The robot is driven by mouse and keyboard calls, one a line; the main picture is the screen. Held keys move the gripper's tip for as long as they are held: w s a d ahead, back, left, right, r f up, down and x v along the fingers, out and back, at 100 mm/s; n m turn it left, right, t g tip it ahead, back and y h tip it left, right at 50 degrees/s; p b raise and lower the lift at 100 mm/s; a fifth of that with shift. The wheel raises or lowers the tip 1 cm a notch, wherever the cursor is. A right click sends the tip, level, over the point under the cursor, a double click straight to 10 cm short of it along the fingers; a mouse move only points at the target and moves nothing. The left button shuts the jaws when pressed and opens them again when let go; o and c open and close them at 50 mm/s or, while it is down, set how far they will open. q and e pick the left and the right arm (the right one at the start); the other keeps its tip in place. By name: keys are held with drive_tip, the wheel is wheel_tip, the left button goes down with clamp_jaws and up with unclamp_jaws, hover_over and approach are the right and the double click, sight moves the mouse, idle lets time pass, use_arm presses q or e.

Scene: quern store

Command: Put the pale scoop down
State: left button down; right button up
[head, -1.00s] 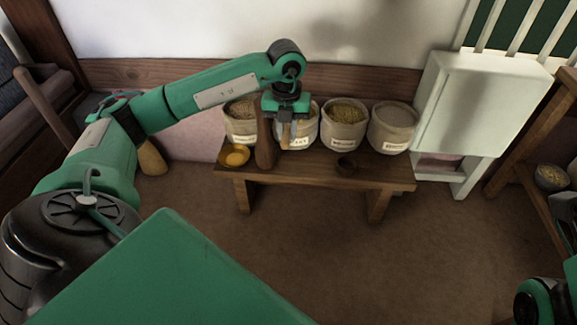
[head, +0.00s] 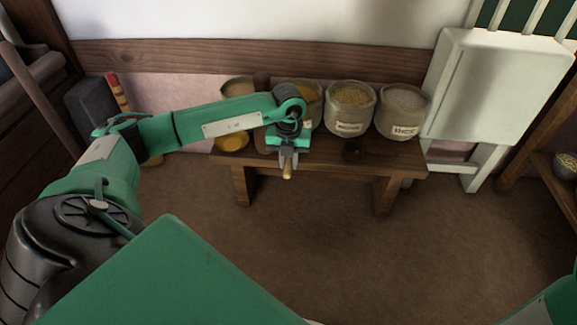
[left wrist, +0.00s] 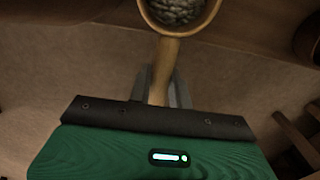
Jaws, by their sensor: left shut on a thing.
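The pale scoop is tan wood and shows best in the left wrist view (left wrist: 166,72), with its round bowl at the top edge, holding greyish grainy stuff. My left gripper (left wrist: 160,88) is shut on its handle. In the head view my left gripper (head: 288,162) points down at the front edge of the wooden bench (head: 320,166), and the tan handle end of the scoop (head: 287,176) shows below the fingers. The rest of the scoop is hidden there. I cannot tell whether it touches the bench. My right gripper is out of view.
Sacks of grain (head: 349,106) stand along the back of the bench, another labelled sack (head: 402,110) at right. A tall brown object stands behind my arm. Bare bench top lies right of the cup.

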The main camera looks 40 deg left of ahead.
use_arm(q)
drive_tip(key=shift+f, duration=0.45)
drive_tip(key=shift+r, duration=0.1)
drive_tip(key=c, duration=1.3)
unclamp_jaws()
